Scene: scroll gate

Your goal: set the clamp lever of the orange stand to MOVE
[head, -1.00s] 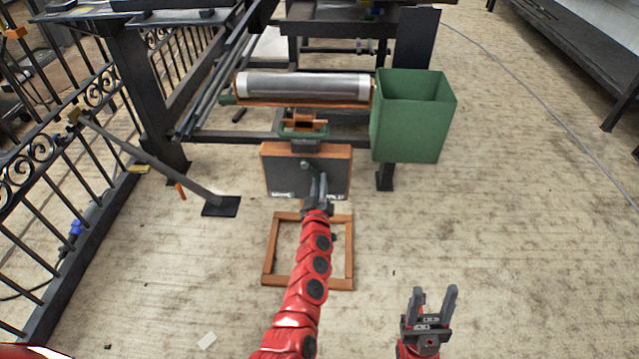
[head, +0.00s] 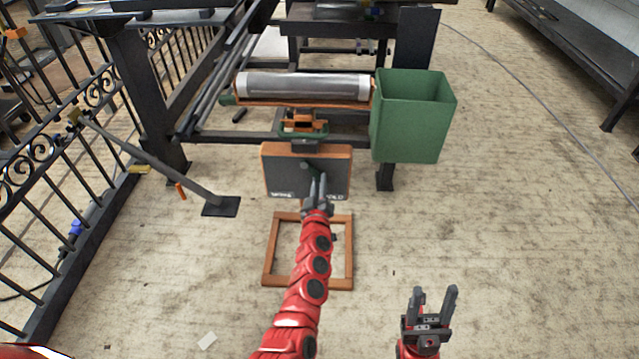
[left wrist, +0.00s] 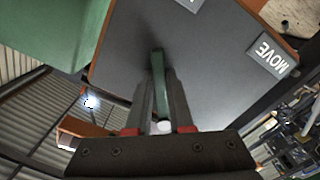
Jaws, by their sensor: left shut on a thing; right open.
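The orange stand (head: 347,160) has a dark front panel (head: 282,172) and stands below the roller in the head view. A pale label (head: 281,195) is at its lower left and another (head: 335,197), ending in "LD", at its lower right, partly covered. The left wrist view shows a MOVE label (left wrist: 268,57) to the right of the lever. My left gripper (head: 319,178) is in front of the panel, shut on the green clamp lever (left wrist: 158,62). In the head view the lever is mostly hidden by the fingers. My right gripper (head: 434,293) is open and empty, low at the right.
A grey roller (head: 305,86) lies in an orange cradle above the stand. A green bin (head: 408,130) is to its right. An orange floor frame (head: 270,250) lies below the stand. A black railing (head: 60,200) runs along the left. The floor at right is clear.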

